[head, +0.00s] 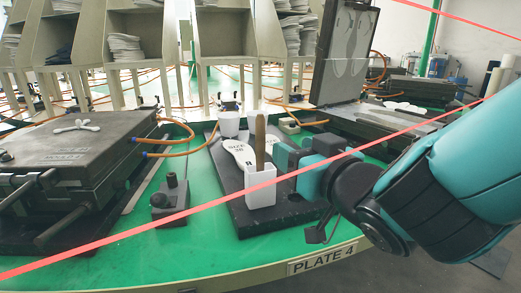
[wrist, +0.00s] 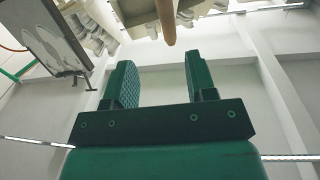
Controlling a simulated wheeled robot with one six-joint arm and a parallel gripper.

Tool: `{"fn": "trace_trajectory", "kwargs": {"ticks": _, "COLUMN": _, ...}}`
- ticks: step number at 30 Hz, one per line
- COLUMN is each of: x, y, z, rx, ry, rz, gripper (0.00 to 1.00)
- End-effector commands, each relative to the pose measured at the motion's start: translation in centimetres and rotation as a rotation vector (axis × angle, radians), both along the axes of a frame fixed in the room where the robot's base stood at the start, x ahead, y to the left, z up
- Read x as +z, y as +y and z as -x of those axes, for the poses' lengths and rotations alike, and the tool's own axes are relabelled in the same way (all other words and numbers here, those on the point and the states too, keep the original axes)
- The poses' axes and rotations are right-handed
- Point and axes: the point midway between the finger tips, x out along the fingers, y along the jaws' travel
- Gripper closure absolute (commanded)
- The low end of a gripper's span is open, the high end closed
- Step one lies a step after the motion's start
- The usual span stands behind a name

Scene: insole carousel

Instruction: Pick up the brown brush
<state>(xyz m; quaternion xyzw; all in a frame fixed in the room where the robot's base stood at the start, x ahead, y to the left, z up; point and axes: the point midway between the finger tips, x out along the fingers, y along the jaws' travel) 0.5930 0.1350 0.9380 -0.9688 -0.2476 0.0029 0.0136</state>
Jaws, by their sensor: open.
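The brown brush (head: 260,140) stands upright in a white square holder (head: 260,187) in the head view, with its handle sticking up. The holder hides its lower part. My gripper (head: 283,158) is just to the right of the brush and at about the height of its handle. In the wrist view the handle end (wrist: 166,22) shows at the top, beyond the open jaws of my gripper (wrist: 160,82). Nothing is between the two fingers there. In the head view I cannot tell whether a finger touches the handle.
The holder stands on a dark plate (head: 240,218) with white insoles (head: 236,150) and a white cup (head: 229,124). An open mould (head: 345,55) stands at back right. Orange hoses run behind.

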Motion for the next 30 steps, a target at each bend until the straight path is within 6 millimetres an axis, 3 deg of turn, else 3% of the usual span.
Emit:
{"fn": "trace_trajectory", "kwargs": {"ticks": 5, "x": 0.7, "y": 0.9, "z": -0.2, "rx": 0.033, "ry": 0.001, "rz": 0.019, "gripper": 0.49}}
{"fn": "trace_trajectory", "kwargs": {"ticks": 12, "x": 0.5, "y": 2.7, "z": -3.5, "rx": 0.027, "ry": -0.002, "rz": 0.012, "gripper": 0.49}}
{"fn": "trace_trajectory", "kwargs": {"ticks": 20, "x": 0.2, "y": 3.4, "z": -4.7, "rx": 0.028, "ry": -0.004, "rz": 0.01, "gripper": 0.49}}
{"fn": "trace_trajectory", "kwargs": {"ticks": 30, "x": 0.5, "y": 5.5, "z": -8.1, "rx": 0.027, "ry": -0.002, "rz": 0.01, "gripper": 0.49}}
